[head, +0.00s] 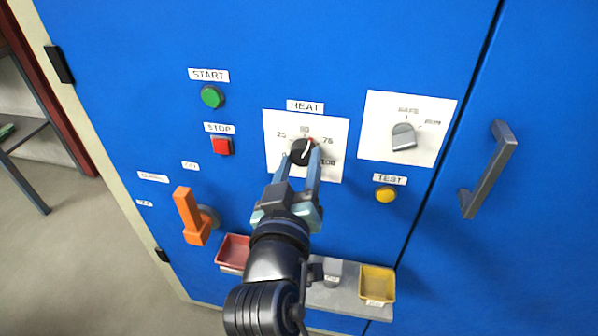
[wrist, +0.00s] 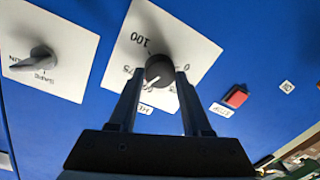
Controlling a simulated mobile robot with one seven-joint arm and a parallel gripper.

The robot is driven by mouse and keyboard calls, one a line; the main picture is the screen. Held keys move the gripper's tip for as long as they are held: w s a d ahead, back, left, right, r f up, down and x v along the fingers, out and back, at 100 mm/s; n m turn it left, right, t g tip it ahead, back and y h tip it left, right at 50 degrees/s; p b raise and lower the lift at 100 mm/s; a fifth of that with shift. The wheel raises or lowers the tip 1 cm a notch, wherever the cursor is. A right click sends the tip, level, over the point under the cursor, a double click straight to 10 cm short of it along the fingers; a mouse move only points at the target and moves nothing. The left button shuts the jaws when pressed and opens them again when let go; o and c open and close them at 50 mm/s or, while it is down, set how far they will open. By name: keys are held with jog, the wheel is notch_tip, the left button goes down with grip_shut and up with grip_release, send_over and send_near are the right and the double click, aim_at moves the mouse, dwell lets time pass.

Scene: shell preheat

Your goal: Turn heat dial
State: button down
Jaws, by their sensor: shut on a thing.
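The dial also shows in the wrist view (wrist: 159,71). My gripper (head: 301,158) reaches up to the dial from below, with one finger on each side of it. In the wrist view the two fingers (wrist: 158,80) close on the dial's sides. Part of the scale is hidden behind the fingers.
Right of the dial is a grey selector knob (head: 403,137) on a white plate. A green start button (head: 212,97) and red stop button (head: 221,146) are at left, an orange handle (head: 190,215) lower left. A yellow button (head: 386,194), door handle (head: 488,170) and yellow tray (head: 377,284) are right.

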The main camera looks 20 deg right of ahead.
jog(key=m+b, duration=0.2)
jog(key=m, duration=0.1)
jog(key=m+b, duration=0.1)
jog(key=shift+f+m, duration=0.3)
jog(key=m+b, duration=0.3)
jog(key=m, duration=0.1)
jog(key=shift+m+t+b, duration=0.3)
jog(key=shift+t, duration=0.1)
jog(key=m+b, duration=0.5)
jog(key=m, duration=0.1)
jog(key=shift+f+h, duration=0.1)
jog(key=shift+h, duration=0.2)
jog(key=shift+m+b, duration=1.25)
jog(key=shift+m, duration=0.65)
jog(key=shift+r, duration=0.2)
jog(key=shift+c, duration=1.7)
grip_release()
